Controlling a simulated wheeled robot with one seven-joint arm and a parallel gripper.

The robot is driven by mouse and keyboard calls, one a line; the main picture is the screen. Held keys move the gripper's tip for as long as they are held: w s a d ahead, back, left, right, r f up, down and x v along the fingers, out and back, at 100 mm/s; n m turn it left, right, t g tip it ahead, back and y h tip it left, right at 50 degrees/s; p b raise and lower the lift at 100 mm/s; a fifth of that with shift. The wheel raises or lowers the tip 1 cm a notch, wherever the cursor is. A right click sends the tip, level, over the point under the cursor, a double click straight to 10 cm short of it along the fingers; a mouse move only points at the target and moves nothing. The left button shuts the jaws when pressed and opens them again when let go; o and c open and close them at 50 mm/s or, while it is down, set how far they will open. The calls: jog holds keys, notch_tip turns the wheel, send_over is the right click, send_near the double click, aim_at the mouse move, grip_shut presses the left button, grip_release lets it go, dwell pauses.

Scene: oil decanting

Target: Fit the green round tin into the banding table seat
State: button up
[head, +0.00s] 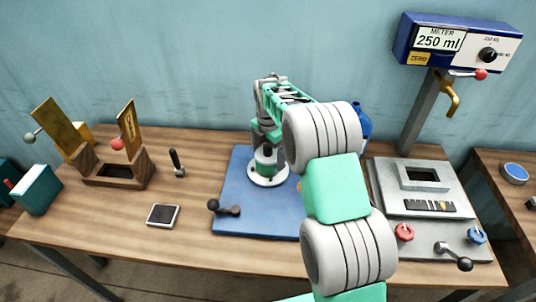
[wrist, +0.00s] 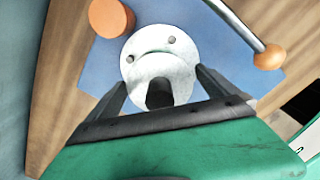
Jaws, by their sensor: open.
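The banding table seat appears as a pale round disc (head: 267,179) on the blue mat (head: 232,180) in the head view. In the wrist view the disc (wrist: 140,62) shows two small dark pegs and a dark shape at its near side. My gripper (head: 266,160) points down over the disc in the head view. In the wrist view my gripper (wrist: 160,78) has its two dark fingers spread, one on each side of the disc's near part. I cannot make out a green round tin in either view; my green arm and hand hide part of the mat.
A metal meter stand (head: 425,180) is at the right, with a blue bottle (head: 363,122) behind my arm. A wooden holder (head: 119,170), a dark-handled tool (head: 177,162) and a small flat pad (head: 163,215) are at the left. A dark-knobbed lever (head: 226,208) is on the mat.

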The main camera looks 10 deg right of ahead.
notch_tip(320, 180, up, 12)
jog(key=b, duration=0.2)
jog(key=shift+f+b, duration=0.2)
jog(key=shift+b, duration=0.15)
jog(key=s+r+m+t, duration=0.1)
jog(key=s+r+m, duration=0.2)
jog(key=s+m, duration=0.35)
jog(key=s+r+m+t, duration=0.1)
jog(key=s+r+m, duration=0.2)
jog(key=s+m, duration=0.4)
jog(key=s+f+m+t, duration=0.1)
jog(key=s+f+m, duration=0.2)
jog(key=s+m, duration=0.2)
jog(key=s+f+m+t, duration=0.1)
jog(key=s+f+m, duration=0.2)
jog(key=s, duration=0.6)
jog(key=shift+s+f+m, duration=0.3)
jog(key=shift+f+m, duration=0.05)
jog(key=shift+m, duration=0.9)
